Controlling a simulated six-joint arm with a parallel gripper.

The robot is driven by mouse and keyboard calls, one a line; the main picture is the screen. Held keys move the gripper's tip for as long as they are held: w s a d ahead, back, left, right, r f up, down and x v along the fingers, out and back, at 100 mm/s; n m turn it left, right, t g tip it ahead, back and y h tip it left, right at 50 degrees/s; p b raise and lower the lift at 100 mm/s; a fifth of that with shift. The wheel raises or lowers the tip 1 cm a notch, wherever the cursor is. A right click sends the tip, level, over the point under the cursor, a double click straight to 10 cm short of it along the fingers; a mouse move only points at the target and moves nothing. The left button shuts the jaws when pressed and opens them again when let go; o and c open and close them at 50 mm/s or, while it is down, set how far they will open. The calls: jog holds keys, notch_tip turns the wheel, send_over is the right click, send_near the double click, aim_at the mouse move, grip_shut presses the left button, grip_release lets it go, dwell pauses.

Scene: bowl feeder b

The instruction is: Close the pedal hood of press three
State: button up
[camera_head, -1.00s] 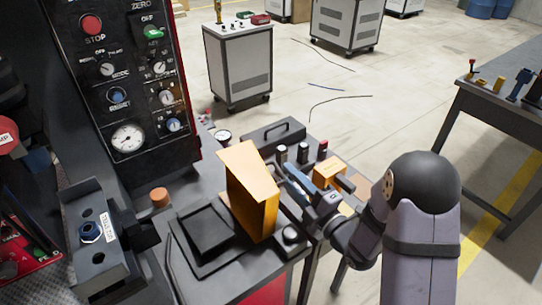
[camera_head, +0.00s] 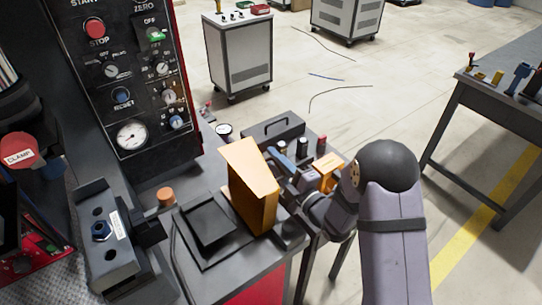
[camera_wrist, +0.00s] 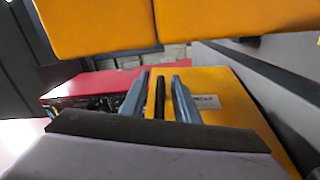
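The orange-yellow pedal hood (camera_head: 253,195) stands raised at the right side of a black pedal base (camera_head: 207,220) on the grey bench. My gripper (camera_head: 278,158) is just right of and behind the hood, partly hidden by it. In the wrist view, the two blue-grey fingers (camera_wrist: 160,92) are spread apart, with a dark bar between them; I cannot tell whether they touch it. A large yellow surface (camera_wrist: 230,22) spans the top of that view, apart from the fingertips; it looks like part of the hood.
A control panel (camera_head: 130,80) stands at the left. A black handled case (camera_head: 272,132), small dark knobs (camera_head: 302,147) and an orange box (camera_head: 328,172) crowd the bench near my gripper. An orange cap (camera_head: 166,196) is left of the pedal base. A second table (camera_head: 490,95) stands right.

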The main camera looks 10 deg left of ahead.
jog(key=shift+w+a, duration=0.45)
grip_shut()
jog(key=shift+r, duration=0.2)
